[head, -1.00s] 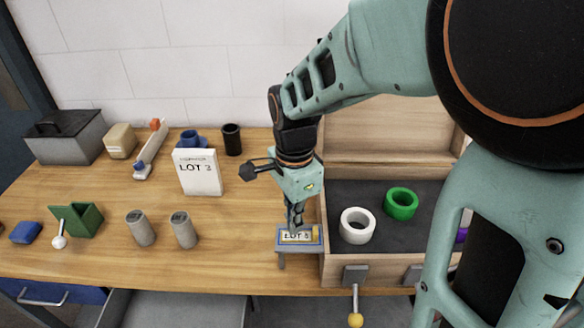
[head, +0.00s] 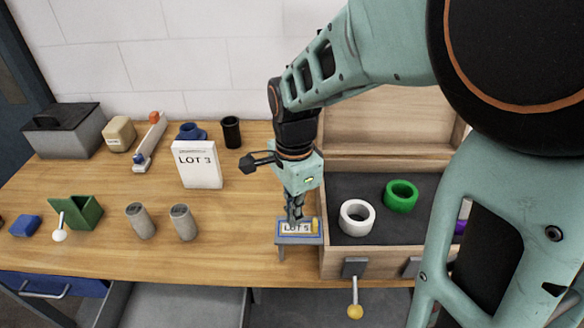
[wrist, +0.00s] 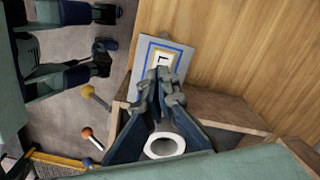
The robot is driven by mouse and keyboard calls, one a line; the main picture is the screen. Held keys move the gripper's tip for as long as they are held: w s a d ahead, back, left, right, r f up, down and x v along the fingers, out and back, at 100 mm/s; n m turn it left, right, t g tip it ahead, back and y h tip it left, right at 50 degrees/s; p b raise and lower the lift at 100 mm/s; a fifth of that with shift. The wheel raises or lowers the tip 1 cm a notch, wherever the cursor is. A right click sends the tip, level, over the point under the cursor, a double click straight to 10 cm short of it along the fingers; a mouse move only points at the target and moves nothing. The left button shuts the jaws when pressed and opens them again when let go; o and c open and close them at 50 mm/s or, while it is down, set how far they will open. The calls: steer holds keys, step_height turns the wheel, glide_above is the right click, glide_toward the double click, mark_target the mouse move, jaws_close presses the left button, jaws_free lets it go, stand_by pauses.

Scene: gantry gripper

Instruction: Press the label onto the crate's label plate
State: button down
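A white label (head: 295,228) reading "LOT" and a blurred digit lies flat on a small grey stand (head: 283,241) with a blue border. A small yellow part shows at the label's right end. My gripper (head: 295,217) points down at the label's back edge. In the wrist view my gripper (wrist: 161,75) has its fingertips close together, with part of the label (wrist: 163,60) beyond them. I cannot tell whether they grip or touch it. The wooden crate (head: 335,262) stands just right of the stand, lid raised.
A white ring (head: 357,217) and a green ring (head: 401,195) lie in the crate. A yellow-knobbed lever (head: 355,311) hangs at its front. A "LOT 3" card (head: 198,166) stands at the back. Two grey cylinders (head: 183,223) (head: 140,221) stand left. The table between them and the stand is clear.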

steer(key=shift+f, duration=0.25)
stand_by(0.3)
steer(key=shift+f+b, duration=0.75)
steer(key=shift+b, duration=0.05)
step_height(320, 180, up, 7)
steer(key=p, duration=0.5)
steer(key=shift+r+p, duration=0.1)
steer(key=shift+p, duration=0.25)
